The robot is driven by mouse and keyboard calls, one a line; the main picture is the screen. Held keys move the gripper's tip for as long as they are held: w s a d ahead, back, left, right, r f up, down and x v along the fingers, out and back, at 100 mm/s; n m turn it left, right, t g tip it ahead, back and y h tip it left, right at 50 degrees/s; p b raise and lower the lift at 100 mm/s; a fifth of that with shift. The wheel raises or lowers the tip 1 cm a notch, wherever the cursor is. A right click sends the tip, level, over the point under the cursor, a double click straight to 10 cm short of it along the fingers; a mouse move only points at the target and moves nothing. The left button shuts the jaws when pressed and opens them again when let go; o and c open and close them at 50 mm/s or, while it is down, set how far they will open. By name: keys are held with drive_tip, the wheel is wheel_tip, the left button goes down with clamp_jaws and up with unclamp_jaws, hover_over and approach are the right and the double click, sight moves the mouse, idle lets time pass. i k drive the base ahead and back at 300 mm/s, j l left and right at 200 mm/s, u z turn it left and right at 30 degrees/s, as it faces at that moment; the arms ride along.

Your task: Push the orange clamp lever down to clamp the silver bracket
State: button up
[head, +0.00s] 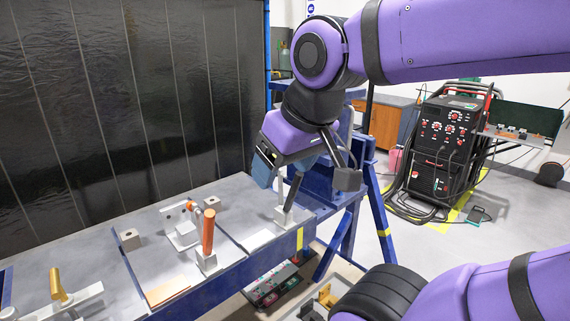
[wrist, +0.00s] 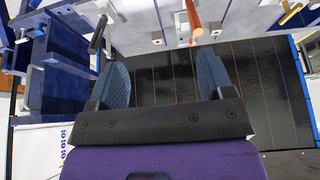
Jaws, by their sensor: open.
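The orange clamp lever (head: 208,232) stands upright on a small pale base on the grey table. In the wrist view the orange lever (wrist: 192,15) shows at the top, beyond the fingertips. A silver bracket-like piece with holes (head: 173,214) sits just behind and left of the lever, partly hidden; I cannot tell whether anything presses on it. My gripper (head: 265,168) is open, above the table's right part, to the right of and higher than the orange lever, not touching it. Its blue fingers stand apart with nothing between them in the wrist view (wrist: 163,78).
A dark-handled lever (head: 293,192) stands on the table below and right of my gripper. A yellow-handled lever (head: 58,284) is at the front left. A small grey block (head: 130,239) sits left of the bracket. A dark panel (head: 130,90) stands behind the table.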

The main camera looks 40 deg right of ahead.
sight(209, 214)
drive_tip(key=k+j, duration=0.1)
drive_tip(key=j, duration=1.4)
drive_tip(key=k+j, duration=0.15)
drive_tip(key=j, duration=1.35)
drive_tip(key=j+z, duration=0.2)
drive_tip(key=z, duration=0.25)
drive_tip(key=k+j+z, duration=0.1)
drive_tip(key=z, duration=0.4)
drive_tip(key=k+j+z, duration=0.1)
drive_tip(key=z, duration=0.35)
drive_tip(key=i+l+u, duration=0.1)
drive_tip(key=l, duration=0.25)
drive_tip(key=i+l+u, duration=0.1)
drive_tip(key=l, duration=0.25)
drive_tip(key=i, duration=0.1)
